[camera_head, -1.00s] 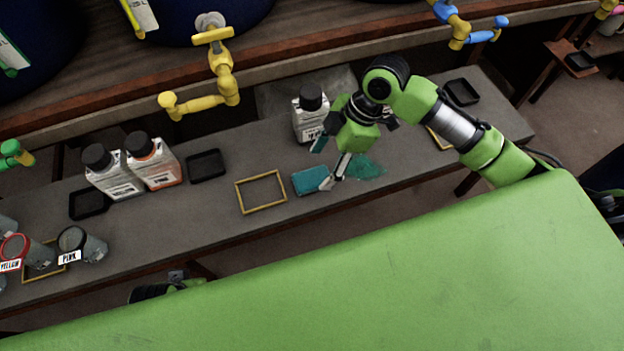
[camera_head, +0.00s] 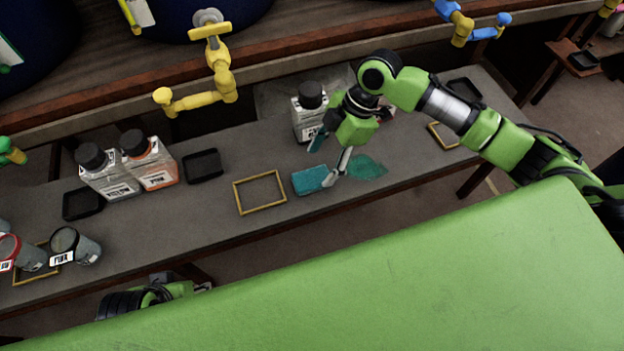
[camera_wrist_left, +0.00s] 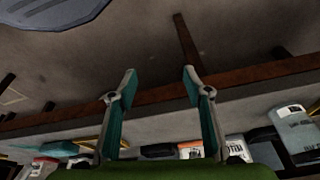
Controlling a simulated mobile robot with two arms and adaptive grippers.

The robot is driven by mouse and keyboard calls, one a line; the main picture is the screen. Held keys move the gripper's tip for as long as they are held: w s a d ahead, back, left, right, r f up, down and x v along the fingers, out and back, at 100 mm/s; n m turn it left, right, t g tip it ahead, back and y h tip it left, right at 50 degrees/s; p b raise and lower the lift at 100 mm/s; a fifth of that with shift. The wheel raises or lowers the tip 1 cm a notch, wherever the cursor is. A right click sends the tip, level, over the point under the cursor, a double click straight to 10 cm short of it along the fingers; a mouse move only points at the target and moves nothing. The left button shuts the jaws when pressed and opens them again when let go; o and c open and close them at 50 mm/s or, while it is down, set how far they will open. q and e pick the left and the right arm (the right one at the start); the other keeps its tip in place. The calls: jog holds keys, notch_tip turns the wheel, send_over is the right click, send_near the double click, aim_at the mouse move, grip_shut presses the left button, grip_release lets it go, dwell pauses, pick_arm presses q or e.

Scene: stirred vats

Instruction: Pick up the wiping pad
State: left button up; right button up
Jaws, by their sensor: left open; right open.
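The wiping pad (camera_head: 309,180) is a flat teal block lying on the grey bench (camera_head: 225,222), just right of a yellow square frame. My right gripper (camera_head: 325,163) is open above the pad's right end, with one finger tip close to its right edge; I cannot tell whether it touches. A teal spill (camera_head: 366,167) lies on the bench to the right of the pad. My left gripper (camera_wrist_left: 160,85) is open and empty in the left wrist view, below the bench edge. In the head view only part of my left arm shows at the bottom left.
A white bottle with a black cap (camera_head: 308,118) stands close behind my right gripper. The empty yellow frame (camera_head: 260,208) lies left of the pad. Two capped bottles (camera_head: 151,166), black trays (camera_head: 202,165) and cups (camera_head: 77,246) stand farther left. A yellow tap (camera_head: 222,80) overhangs the back.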

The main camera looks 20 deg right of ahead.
aim_at(314, 177)
jog(key=shift+a+f, duration=0.15)
jog(key=shift+f, duration=0.2)
jog(key=b+x, duration=0.1)
jog(key=x, duration=0.2)
jog(key=shift+s+a+f+b, duration=0.15)
jog(key=shift+a+f+b, duration=0.05)
jog(key=shift+b, duration=0.1)
jog(key=shift+a+f, duration=0.2)
jog(key=shift+f, duration=0.2)
pick_arm(q)
jog(key=shift+v, duration=1)
jog(key=shift+s+r+p, duration=0.1)
jog(key=shift+r+p, duration=0.15)
jog(key=shift+p, duration=0.05)
pick_arm(e)
jog(key=shift+f, duration=0.2)
jog(key=c, duration=1)
